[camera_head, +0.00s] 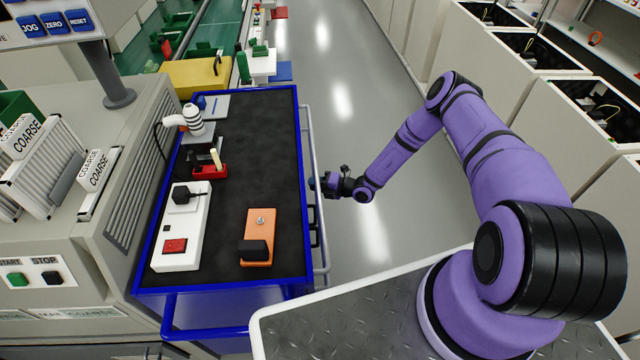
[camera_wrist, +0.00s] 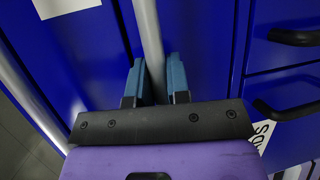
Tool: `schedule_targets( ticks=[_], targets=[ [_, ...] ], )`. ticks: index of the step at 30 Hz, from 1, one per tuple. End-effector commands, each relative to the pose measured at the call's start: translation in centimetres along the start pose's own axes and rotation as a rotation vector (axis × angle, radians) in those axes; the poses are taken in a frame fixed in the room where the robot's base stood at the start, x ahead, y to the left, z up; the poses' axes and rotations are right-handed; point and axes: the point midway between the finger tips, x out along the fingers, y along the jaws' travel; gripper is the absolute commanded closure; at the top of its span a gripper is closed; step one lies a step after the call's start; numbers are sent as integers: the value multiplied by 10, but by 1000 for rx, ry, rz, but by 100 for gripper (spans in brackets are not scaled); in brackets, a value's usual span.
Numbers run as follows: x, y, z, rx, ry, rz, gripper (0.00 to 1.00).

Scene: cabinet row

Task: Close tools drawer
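The blue cart (camera_head: 225,285) stands at left centre in the head view, its drawer side facing right. My gripper (camera_head: 322,184) is beside that side, near the pale side rail (camera_head: 313,150). In the wrist view my gripper (camera_wrist: 156,80) has its two teal fingers apart. A grey bar (camera_wrist: 152,40) shows in the gap between them; I cannot tell whether they touch it. Blue drawer fronts (camera_wrist: 205,35) fill the wrist view, with black handles (camera_wrist: 285,108) at right. A partly cut-off label (camera_wrist: 264,136) shows at right. I cannot tell which front is the tools drawer or how far it is out.
An orange block (camera_head: 258,238), a white box with a red switch (camera_head: 180,228) and a red holder (camera_head: 210,172) stand on the cart's dark top. A grey machine (camera_head: 110,190) is at left. Grey floor (camera_head: 345,110) is open right of the cart. White bins (camera_head: 520,90) line the right.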

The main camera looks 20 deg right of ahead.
Motion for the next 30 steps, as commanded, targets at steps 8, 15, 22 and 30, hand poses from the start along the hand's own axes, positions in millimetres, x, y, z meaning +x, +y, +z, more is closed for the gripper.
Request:
schedule_targets(
  ticks=[8,15,22,30],
  targets=[
    [0,0,0,0,0,-1,58],
    [-8,0,1,-1,-1,-1,58],
    [-47,0,1,2,-3,-2,58],
    [-92,0,1,0,-1,-1,58]
  ],
)
